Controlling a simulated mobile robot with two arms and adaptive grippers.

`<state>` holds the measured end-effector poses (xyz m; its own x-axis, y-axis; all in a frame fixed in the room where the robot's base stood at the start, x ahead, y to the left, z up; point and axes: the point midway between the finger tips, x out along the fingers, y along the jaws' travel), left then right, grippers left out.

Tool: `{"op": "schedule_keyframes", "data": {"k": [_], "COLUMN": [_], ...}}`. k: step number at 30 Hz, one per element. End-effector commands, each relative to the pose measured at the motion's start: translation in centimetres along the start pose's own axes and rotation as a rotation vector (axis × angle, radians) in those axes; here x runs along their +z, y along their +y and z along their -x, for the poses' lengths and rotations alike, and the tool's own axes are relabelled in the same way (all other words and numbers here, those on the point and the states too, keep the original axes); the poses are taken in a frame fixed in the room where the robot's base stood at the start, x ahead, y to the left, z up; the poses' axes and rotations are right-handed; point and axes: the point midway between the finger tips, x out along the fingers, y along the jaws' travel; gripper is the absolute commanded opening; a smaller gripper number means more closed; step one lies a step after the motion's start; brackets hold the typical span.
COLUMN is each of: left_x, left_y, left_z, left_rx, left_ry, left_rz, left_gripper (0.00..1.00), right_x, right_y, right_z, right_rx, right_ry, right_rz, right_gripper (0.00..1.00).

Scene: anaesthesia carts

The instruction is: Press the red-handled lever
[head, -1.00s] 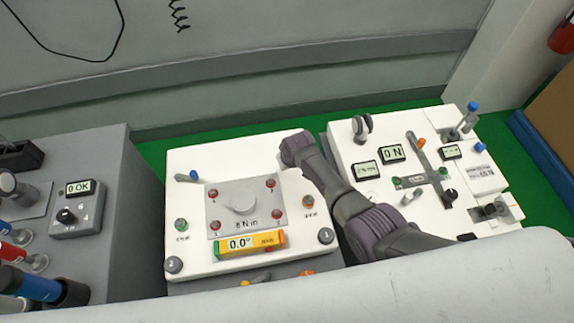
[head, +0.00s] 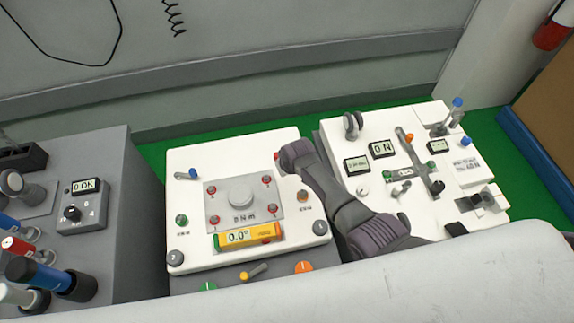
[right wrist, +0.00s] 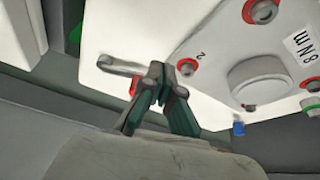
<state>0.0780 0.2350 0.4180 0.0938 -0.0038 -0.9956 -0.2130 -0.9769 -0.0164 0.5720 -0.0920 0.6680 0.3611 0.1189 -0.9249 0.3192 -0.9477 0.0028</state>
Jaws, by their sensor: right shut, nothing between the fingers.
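The red-handled lever stands at the far right corner of the middle white panel (head: 185,237). In the head view only a small red tip of it (head: 277,155) shows beside my right arm. In the right wrist view its grey arm (right wrist: 115,66) and red handle (right wrist: 133,85) are seen, the handle partly hidden by my fingers. My right gripper (right wrist: 157,72) is shut and empty, its fingertips right beside the red handle. I cannot tell whether they touch it. In the head view my right fingers are hidden by my arm. My left gripper is not in view.
A raised plate with a round knob (head: 240,198) and red-ringed studs is close by, with a yellow display (head: 247,236) in front. A grey cart (head: 110,225) and another white panel (head: 335,130) flank it.

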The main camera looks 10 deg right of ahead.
Motion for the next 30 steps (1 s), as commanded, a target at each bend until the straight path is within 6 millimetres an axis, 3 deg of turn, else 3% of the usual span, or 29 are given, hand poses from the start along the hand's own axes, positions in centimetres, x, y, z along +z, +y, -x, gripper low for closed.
{"op": "schedule_keyframes", "data": {"k": [5, 15, 30], "left_x": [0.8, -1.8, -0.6], "left_y": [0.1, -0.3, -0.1], "left_z": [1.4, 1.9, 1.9], "left_rx": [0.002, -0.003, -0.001], "left_ry": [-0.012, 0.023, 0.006], "left_rz": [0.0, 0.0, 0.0], "left_gripper": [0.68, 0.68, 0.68], "right_x": [0.0, 0.1, 0.1], "right_y": [-0.2, -0.6, -0.6], "right_z": [3.3, 7.6, 8.1], "right_rx": [0.0, 0.0, 0.001], "right_ry": [-0.001, -0.003, -0.004], "right_rz": [-0.001, 0.0, 0.0], "right_gripper": [0.0, 0.0, 0.0]}}
